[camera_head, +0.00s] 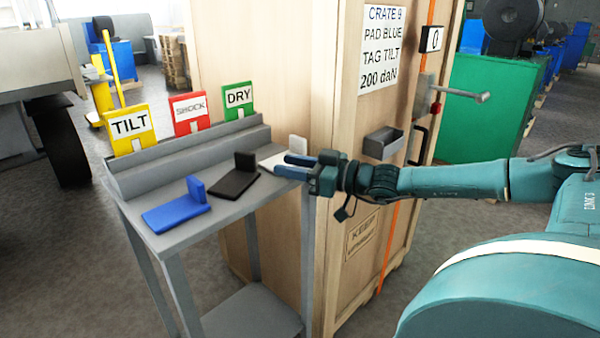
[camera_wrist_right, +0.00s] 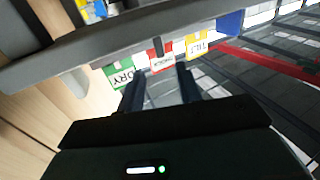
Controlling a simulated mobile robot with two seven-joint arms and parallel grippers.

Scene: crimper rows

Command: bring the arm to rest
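My right arm reaches in from the right across the front of the wooden crate (camera_head: 280,60). Its right gripper (camera_head: 286,164) is at the right end of the grey stand (camera_head: 215,222), by the white pad (camera_head: 275,160). Its fingers are apart with nothing between them; the right wrist view also shows this gap (camera_wrist_right: 160,85). I cannot tell whether the fingers touch the stand or pad. A blue pad (camera_head: 176,214) and a black pad (camera_head: 232,182) stand to the left. My left gripper is out of view.
Tags reading TILT (camera_head: 130,128), SHOCK (camera_head: 190,112) and DRY (camera_head: 239,98) stand on the rack. Open floor (camera_head: 70,270) lies left of the stand.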

